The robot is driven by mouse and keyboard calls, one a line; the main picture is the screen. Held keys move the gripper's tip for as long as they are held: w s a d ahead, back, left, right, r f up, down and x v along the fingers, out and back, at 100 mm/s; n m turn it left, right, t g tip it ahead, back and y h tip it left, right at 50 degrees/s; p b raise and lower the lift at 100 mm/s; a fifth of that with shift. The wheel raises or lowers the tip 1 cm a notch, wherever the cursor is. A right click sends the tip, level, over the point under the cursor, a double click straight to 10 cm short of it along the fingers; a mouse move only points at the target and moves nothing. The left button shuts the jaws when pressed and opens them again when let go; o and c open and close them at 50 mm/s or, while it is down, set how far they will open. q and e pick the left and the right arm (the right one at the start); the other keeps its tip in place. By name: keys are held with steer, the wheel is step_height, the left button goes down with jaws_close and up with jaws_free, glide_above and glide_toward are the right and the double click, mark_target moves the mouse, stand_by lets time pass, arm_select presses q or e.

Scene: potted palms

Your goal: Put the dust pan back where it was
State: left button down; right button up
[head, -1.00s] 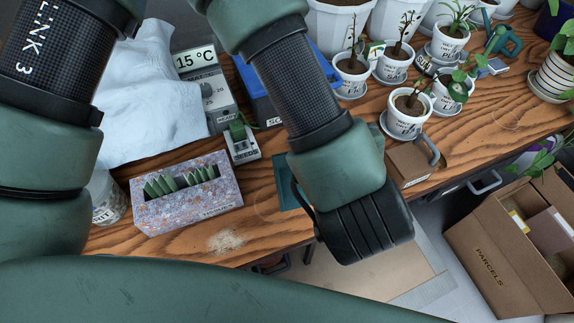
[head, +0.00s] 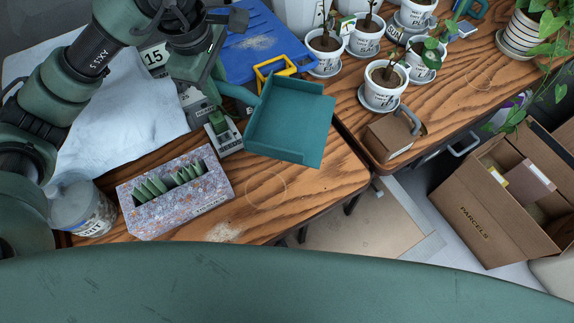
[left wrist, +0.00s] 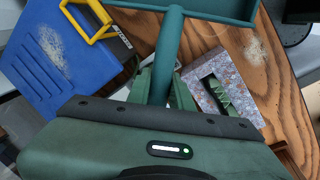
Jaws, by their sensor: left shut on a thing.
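The teal dust pan (head: 290,122) is near the middle of the head view, its flat pan over the wooden table close to the gap between the two tables. Its handle points up-left to my left gripper (head: 212,84). In the left wrist view the dust pan's handle (left wrist: 167,50) runs between the fingers of the left gripper (left wrist: 160,88), which is shut on it. The pan part is cut off by that view's top edge. I cannot tell exactly how high the pan is. My right gripper is not in view.
A blue board (head: 250,45) with dust and a yellow handle (head: 275,72) lies behind the pan. A speckled planter (head: 178,212), a jar (head: 82,207) and a dust pile (head: 222,232) are at front left. Potted plants (head: 383,88) and a brown box (head: 390,138) stand right.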

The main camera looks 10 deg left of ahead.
arm_select(q)
steer(key=shift+a+f, duration=0.2)
steer(key=shift+f, duration=0.1)
step_height(320, 180, down, 19)
steer(key=shift+f+p, duration=0.1)
steer(key=shift+p, duration=0.65)
steer(key=shift+f, duration=0.2)
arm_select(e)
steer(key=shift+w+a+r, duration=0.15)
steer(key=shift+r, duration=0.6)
